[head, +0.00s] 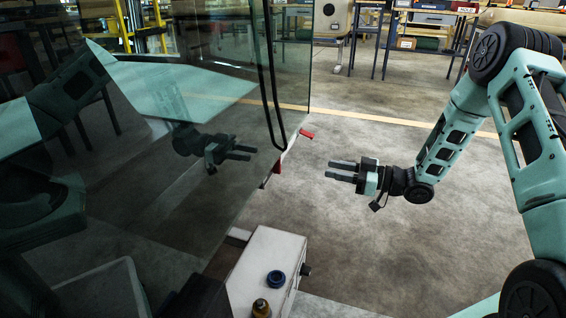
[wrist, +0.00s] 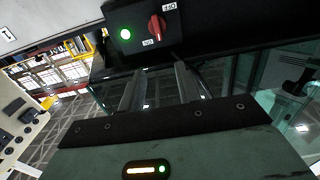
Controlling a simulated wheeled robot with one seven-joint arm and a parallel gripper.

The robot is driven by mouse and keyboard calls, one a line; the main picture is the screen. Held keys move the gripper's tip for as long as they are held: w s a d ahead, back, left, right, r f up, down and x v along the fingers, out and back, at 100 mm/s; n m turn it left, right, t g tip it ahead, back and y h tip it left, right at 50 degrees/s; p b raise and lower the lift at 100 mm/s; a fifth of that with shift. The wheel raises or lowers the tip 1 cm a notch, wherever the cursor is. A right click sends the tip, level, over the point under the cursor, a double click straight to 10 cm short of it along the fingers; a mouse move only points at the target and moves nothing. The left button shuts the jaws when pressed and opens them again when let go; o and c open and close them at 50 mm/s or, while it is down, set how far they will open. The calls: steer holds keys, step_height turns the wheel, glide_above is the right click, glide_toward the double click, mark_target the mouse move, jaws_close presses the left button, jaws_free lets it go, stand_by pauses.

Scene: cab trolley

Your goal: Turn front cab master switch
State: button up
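In the wrist view a red rotary switch (wrist: 157,27) sits on a black panel (wrist: 205,22), between an OFF label (wrist: 169,7) and an ON label (wrist: 148,43). A lit green lamp (wrist: 126,34) is left of it. I cannot tell which label the knob points at. My gripper (wrist: 158,70) is open and empty, its two fingers pointing toward the panel and apart from the knob. In the head view my gripper (head: 328,170) hangs in mid-air, fingers pointing left toward the glass cab side. I cannot make out the switch in the head view.
A dark glass cab panel (head: 225,95) fills the left, reflecting my arm. A red piece (head: 306,134) sticks out at its lower edge. Floor around my gripper is clear.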

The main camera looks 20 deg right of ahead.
mark_target(275, 166)
steer(key=b+x, duration=0.5)
steer(key=x, duration=1)
steer(key=shift+w+a, duration=0.15)
jaws_close()
steer(key=shift+f, duration=0.1)
